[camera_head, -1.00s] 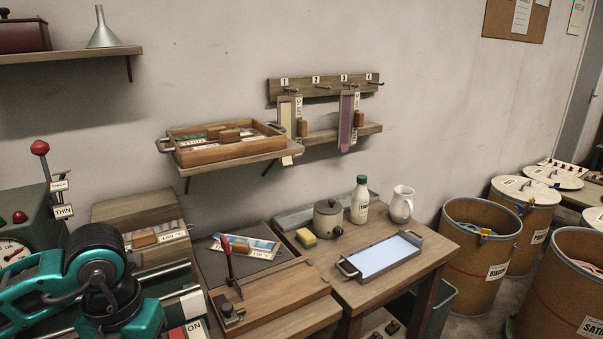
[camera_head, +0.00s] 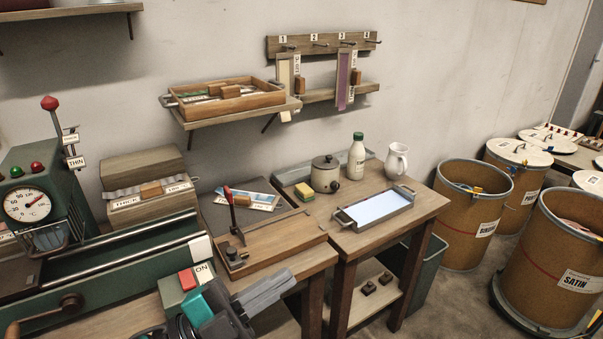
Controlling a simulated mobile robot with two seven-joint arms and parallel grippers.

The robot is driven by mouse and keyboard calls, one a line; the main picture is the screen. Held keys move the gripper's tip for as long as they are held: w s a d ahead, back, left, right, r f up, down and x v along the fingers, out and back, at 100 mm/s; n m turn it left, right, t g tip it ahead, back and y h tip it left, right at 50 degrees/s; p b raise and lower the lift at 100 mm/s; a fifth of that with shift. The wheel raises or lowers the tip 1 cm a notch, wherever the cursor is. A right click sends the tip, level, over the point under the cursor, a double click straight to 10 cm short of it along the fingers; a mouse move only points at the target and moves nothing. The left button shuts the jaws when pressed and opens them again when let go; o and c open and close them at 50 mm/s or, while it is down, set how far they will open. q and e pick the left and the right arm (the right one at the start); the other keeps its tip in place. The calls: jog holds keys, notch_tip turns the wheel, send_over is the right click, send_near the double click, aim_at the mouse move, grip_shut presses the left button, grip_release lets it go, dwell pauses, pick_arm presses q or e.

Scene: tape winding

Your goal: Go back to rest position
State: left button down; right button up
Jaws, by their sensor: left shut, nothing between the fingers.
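My left gripper (camera_head: 277,285) shows at the bottom of the head view, over the front of the bench, just right of the ON switch box (camera_head: 187,285). Its grey fingers are shut with nothing between them and point up and to the right. Part of my teal left arm (camera_head: 195,310) shows behind it at the bottom edge. My right gripper is not in view.
The green winding machine (camera_head: 110,275), with dial and levers, fills the left. A cutting board with a red-handled lever (camera_head: 275,245) lies beyond my gripper. A blue-lined tray (camera_head: 375,210) lies on the right table. Several brown barrels (camera_head: 465,220) stand at right.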

pick_arm(q)
jog(key=w+a+f+n+t+y, duration=0.1)
jog(key=a+f+n+t+y, duration=0.2)
jog(key=a+f+n+y, duration=0.35)
jog(key=a+f+n+t+y, duration=0.35)
jog(key=f+n+y, duration=0.35)
jog(key=f+n, duration=0.25)
jog(key=s+a+f+n+g+y, duration=0.4)
jog(key=s+f, duration=0.4)
jog(key=f, duration=0.3)
jog(key=shift+f+g, duration=0.15)
jog(key=shift+g, duration=0.6)
